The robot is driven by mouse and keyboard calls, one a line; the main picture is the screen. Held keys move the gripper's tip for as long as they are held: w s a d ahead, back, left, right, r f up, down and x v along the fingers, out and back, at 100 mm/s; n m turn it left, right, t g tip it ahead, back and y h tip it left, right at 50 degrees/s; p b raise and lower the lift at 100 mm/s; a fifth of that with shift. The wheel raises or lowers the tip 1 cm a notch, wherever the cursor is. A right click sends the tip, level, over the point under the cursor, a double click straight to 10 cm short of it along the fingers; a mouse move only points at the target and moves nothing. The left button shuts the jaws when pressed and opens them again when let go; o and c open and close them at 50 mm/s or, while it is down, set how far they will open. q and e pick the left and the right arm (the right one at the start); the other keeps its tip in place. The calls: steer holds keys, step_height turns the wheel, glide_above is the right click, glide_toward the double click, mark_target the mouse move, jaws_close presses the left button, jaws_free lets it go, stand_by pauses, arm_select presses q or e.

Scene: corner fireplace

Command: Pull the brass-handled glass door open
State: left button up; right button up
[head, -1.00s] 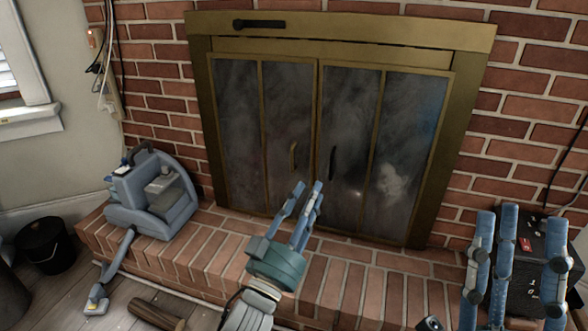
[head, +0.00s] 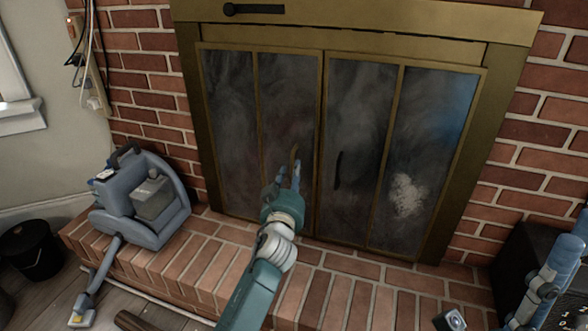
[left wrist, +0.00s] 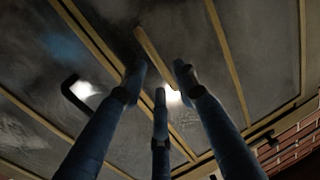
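The glass door with the brass handle (head: 295,152) is the panel left of the center seam of the fireplace front, and it looks shut. My left gripper (head: 286,175) is right at this handle, hiding its lower part. In the left wrist view its fingers (left wrist: 158,78) are spread, with the brass handle (left wrist: 152,54) showing between and beyond their tips. I cannot tell whether they touch it. My right gripper (head: 556,270) shows only partly at the lower right edge, away from the doors.
A dark handle (head: 338,170) is on the door right of the seam. A blue-grey machine (head: 150,203) stands on the brick hearth (head: 345,285) at left. A black bucket (head: 32,250) is on the floor. A dark box (head: 510,255) stands at right.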

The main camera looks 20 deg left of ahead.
mark_target(293, 166)
arm_select(q)
steer(key=shift+w+a+b, duration=0.2)
steer(key=shift+w+b, duration=0.05)
steer(key=shift+w, duration=0.85)
steer(key=shift+w+a+b, duration=0.15)
steer(key=shift+w+b, duration=0.1)
steer(key=shift+w, duration=0.8)
steer(key=shift+c, duration=0.5)
jaws_close()
